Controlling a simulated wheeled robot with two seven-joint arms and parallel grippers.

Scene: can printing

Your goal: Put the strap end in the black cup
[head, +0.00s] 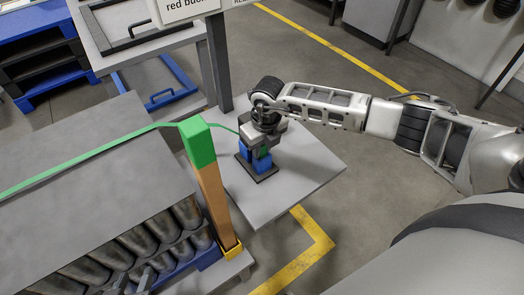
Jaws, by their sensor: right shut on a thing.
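A green strap (95,152) runs from the left edge over the grey-topped load to a green corner cap (197,142) on a brown post. From there a thin stretch reaches my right gripper (262,150). My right gripper points down and is shut on the strap end, with a bit of green showing at its fingers. It is right over a blue block-like fixture (245,153) on a black base plate (262,178). I cannot make out a black cup; my gripper hides the fixture's top. What seems to be my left gripper (133,283) is partly visible at the bottom edge.
The fixture stands on a grey board (310,168) with free room to its right. Rows of metal cans (140,240) lie under the load's grey top (60,165). A sign (187,8) on a dark post stands behind. Yellow lines (300,262) mark the floor.

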